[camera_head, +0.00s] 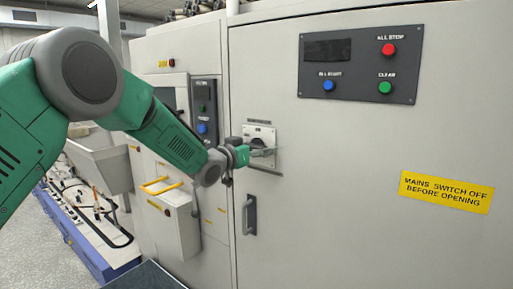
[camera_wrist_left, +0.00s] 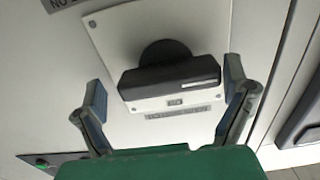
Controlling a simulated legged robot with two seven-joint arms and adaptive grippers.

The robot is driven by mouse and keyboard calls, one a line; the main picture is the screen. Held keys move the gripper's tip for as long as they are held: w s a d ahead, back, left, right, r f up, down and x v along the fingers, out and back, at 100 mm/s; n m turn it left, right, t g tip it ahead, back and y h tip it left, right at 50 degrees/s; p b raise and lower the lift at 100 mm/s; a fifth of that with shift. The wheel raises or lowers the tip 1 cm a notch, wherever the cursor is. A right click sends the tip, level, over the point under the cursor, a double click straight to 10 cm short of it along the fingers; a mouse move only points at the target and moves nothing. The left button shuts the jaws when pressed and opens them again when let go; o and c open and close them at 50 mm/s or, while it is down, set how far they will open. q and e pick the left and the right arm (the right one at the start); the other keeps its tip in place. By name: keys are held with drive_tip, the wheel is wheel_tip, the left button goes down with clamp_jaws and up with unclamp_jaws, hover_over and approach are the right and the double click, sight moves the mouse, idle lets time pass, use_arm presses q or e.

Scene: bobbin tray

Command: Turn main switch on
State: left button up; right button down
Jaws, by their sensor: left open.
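The main switch (camera_wrist_left: 170,76) is a black rotary handle on a pale square plate (camera_wrist_left: 110,32), fixed to the grey cabinet door. In the left wrist view its handle bar lies roughly across the picture, with a white mark near its right end. My left gripper (camera_wrist_left: 168,98) is open, with one finger on each side of the handle and no clear contact with it. In the head view the left gripper (camera_head: 262,153) is right at the switch plate (camera_head: 258,132) and partly hides the handle. My right gripper is not in view.
The grey cabinet (camera_head: 330,200) carries a dark button panel (camera_head: 357,64) at the upper right and a yellow warning label (camera_head: 446,192). A dark door handle (camera_head: 249,215) is just below the switch. A box with a yellow handle (camera_head: 176,215) stands out at the left.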

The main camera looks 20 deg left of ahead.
use_arm(q)
drive_tip(key=shift+a, duration=0.3)
drive_tip(key=c, duration=0.7)
drive_tip(key=shift+a+f, duration=0.1)
drive_tip(key=shift+a, duration=0.2)
drive_tip(key=c, duration=0.4)
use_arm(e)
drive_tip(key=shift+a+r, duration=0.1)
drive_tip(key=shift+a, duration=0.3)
